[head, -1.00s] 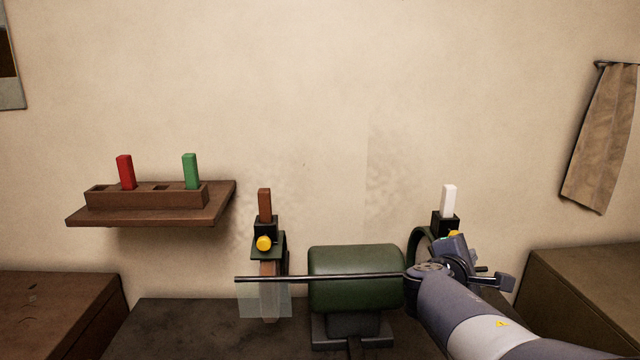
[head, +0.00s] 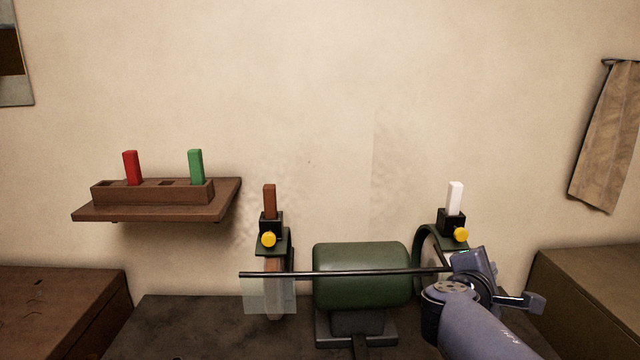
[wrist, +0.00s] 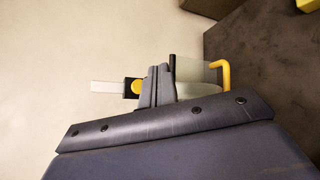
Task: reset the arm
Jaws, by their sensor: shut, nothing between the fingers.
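My gripper (wrist: 158,70) shows in the wrist view with its two grey fingers together and nothing between them. In the head view my arm reaches in from the lower right, and its end is in front of the right wheel of a green bench grinder (head: 362,274); the fingertips cannot be made out there. Behind the fingers in the wrist view are a white bar (wrist: 107,87) in a black holder with a yellow knob (wrist: 138,87), and a clear shield (wrist: 196,72). The white bar also stands upright in the head view (head: 455,198).
A brown bar (head: 269,201) stands in the left holder. A dark rod (head: 340,273) crosses in front of the grinder. A wall shelf (head: 155,212) carries a rack with a red bar (head: 132,167) and a green bar (head: 196,166). A cloth (head: 604,140) hangs right. The wall above is clear.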

